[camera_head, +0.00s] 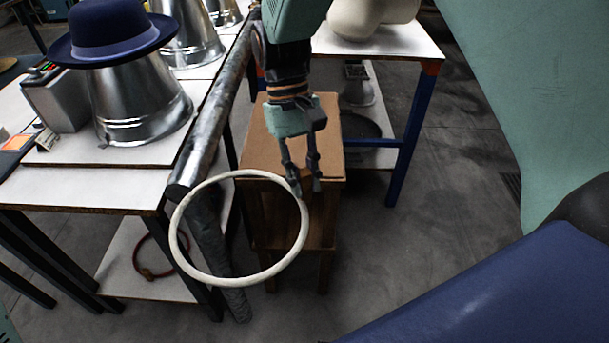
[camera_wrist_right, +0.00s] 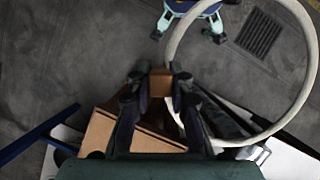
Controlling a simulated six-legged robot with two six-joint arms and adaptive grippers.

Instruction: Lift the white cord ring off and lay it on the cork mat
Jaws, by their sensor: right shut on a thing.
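The white cord ring (camera_head: 242,282) is a thin off-white hoop. My right gripper (camera_head: 303,182) is shut on its upper right side in the head view. The ring hangs out to the left of the fingers and overlaps the front end of a grey pipe in the picture. It also shows as a wide loop in the right wrist view (camera_wrist_right: 313,50), where the right gripper (camera_wrist_right: 162,85) covers part of it. A flat brown top (camera_head: 322,120), likely the cork mat, lies on a wooden stand behind the fingers. My left gripper is not in view.
The grey pipe (camera_head: 215,105) runs along the right edge of a white bench (camera_head: 75,190). On the bench stand metal cones, one with a blue hat (camera_head: 110,30). A reddish ring (camera_head: 150,265) lies on the lower shelf. A blue-legged table (camera_head: 385,45) stands behind the stand.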

